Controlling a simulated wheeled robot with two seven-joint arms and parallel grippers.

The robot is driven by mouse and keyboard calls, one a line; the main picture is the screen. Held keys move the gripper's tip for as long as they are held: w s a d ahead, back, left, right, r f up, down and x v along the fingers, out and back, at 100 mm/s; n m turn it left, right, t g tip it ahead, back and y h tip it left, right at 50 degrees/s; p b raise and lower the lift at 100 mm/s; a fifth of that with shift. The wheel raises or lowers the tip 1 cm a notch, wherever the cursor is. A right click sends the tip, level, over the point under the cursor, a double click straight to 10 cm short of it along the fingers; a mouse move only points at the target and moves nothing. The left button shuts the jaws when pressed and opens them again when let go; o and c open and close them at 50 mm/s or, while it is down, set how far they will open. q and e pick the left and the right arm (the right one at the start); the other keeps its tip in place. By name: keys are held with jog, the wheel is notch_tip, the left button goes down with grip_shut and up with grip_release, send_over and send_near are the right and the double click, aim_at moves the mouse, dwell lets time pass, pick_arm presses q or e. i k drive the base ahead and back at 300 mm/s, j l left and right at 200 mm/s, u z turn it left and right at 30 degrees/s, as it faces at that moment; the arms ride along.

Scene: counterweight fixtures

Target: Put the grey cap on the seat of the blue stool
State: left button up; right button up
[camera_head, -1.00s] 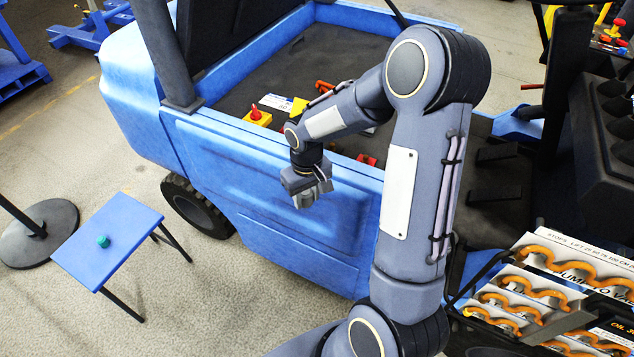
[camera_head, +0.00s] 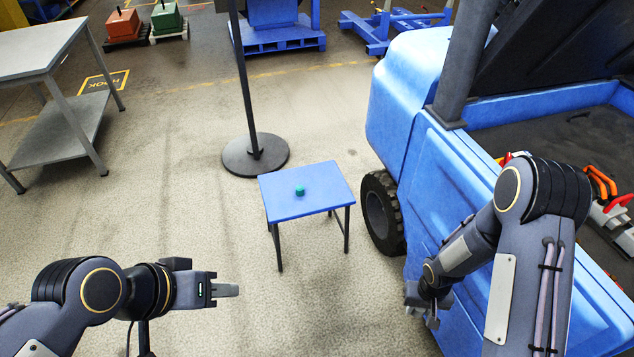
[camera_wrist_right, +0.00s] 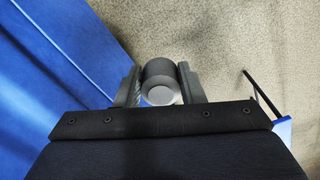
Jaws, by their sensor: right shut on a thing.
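The blue stool (camera_head: 325,203) stands upright on the floor in the middle of the head view, with a flat seat and thin dark legs. A small teal piece (camera_head: 300,190) lies on its seat. My right gripper (camera_head: 430,312) is beside the blue vehicle, right of and nearer than the stool. In the right wrist view its fingers (camera_wrist_right: 160,88) are shut on the grey cap (camera_wrist_right: 160,76), a round grey piece with a paler end. A stool corner (camera_wrist_right: 284,130) shows at that view's right edge. My left gripper (camera_head: 225,290) is left of the stool, seen side-on; its opening is unclear.
The blue vehicle (camera_head: 440,175) with a dark wheel (camera_head: 382,212) stands close right of the stool. A post on a round black base (camera_head: 255,155) stands just behind the stool. A grey table (camera_head: 50,50) is at the left. The floor before the stool is clear.

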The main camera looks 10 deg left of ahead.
aim_at(314, 195)
jog(key=i+j+u, duration=0.35)
jog(key=i+j, duration=1.6)
jog(key=i, duration=0.2)
